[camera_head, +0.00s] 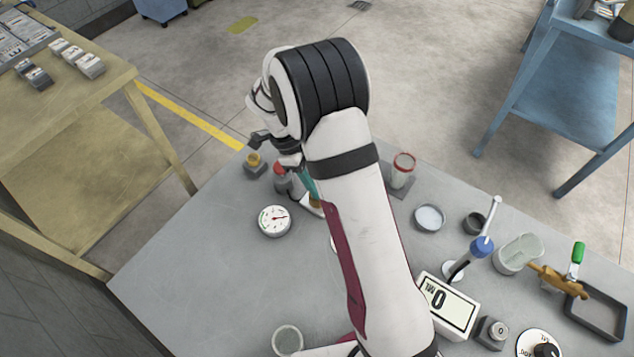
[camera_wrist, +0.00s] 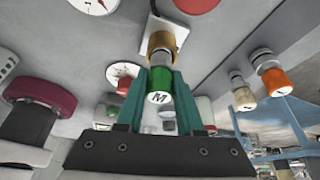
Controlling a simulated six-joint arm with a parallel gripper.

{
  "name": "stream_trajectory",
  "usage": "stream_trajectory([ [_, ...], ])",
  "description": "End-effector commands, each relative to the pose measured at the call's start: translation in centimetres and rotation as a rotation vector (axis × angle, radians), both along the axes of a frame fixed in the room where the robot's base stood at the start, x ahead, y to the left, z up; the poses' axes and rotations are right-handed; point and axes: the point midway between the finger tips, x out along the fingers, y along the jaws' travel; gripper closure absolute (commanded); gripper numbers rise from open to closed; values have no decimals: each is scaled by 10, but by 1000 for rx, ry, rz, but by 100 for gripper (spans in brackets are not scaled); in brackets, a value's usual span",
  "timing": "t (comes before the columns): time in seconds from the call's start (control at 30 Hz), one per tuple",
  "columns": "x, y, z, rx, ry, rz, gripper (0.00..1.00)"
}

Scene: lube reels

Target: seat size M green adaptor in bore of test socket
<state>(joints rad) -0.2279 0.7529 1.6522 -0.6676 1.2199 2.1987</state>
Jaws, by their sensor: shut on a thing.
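The green adaptor (camera_wrist: 160,78), with an M on its near end face, is between the teal fingers of my gripper (camera_wrist: 160,88) in the wrist view. My gripper is shut on it. A brass, ring-like socket (camera_wrist: 162,42) on a pale base stands directly beyond the adaptor, roughly in line with it. The adaptor's far end meets or overlaps the brass in this view; I cannot tell whether it is inside the bore. In the head view the teal gripper (camera_head: 306,186) is partly hidden by my arm, just above the brass socket (camera_head: 316,204). The green adaptor is hidden there.
A round gauge (camera_head: 274,221) lies left of the socket. A yellow-topped piece (camera_head: 254,161) and a red-topped piece (camera_head: 281,172) stand close by. A red-rimmed jar (camera_head: 402,168) and a dish (camera_head: 429,217) are to the right.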

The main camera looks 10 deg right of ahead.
Motion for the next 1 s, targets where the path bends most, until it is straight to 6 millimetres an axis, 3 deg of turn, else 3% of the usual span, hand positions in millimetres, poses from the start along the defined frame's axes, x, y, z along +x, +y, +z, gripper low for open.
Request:
stream_trajectory([
  [0.1,0,0,-12,0,0,1,100],
  [0.4,0,-1,-15,0,0,0,100],
  [0.43,0,-1,-15,1,0,0,61],
  [0.57,0,-1,-15,0,-1,0,37],
  [0.87,0,-1,-13,1,-2,0,34],
  [1.0,6,7,8,1,-6,1,34],
])
